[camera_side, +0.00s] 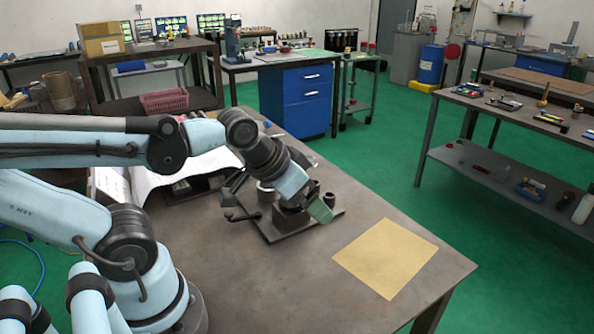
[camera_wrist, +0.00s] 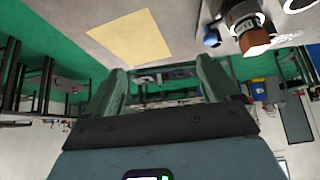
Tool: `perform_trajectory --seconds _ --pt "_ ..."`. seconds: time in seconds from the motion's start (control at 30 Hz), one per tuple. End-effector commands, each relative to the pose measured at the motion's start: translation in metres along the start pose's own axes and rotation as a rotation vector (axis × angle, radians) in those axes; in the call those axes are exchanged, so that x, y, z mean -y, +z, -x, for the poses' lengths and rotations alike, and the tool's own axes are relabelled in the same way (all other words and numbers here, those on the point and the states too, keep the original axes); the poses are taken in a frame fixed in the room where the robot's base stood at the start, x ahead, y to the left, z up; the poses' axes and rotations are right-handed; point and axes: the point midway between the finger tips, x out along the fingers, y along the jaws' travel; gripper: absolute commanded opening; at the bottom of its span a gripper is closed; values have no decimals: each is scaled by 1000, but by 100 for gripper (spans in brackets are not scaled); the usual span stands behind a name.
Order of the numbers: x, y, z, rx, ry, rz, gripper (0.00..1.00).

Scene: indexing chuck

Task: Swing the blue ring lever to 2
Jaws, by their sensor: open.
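The indexing chuck stands on a dark base plate (camera_side: 279,233) on the bench, partly hidden behind my gripper (camera_side: 320,211). A dark lever with a knob (camera_side: 231,214) sticks out to the left of it; no blue ring can be made out in the side view. In the wrist view, part of a dark fixture with a brown block (camera_wrist: 256,42) shows at the top right, with a small blue part (camera_wrist: 211,39) at its left. I cannot tell whether this is the blue ring lever. My gripper's green fingers (camera_wrist: 162,68) are apart with nothing between them. Any number marks are unreadable.
A yellow sheet (camera_side: 385,257) lies flat on the bench right of the chuck and shows in the wrist view (camera_wrist: 130,38). White papers (camera_side: 150,178) lie behind my arm.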

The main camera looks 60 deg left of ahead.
Motion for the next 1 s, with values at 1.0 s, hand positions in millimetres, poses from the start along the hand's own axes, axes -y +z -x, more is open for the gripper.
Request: perform_trajectory --seconds 1.0 --pt "85 -92 -2 541 366 -1158 50"
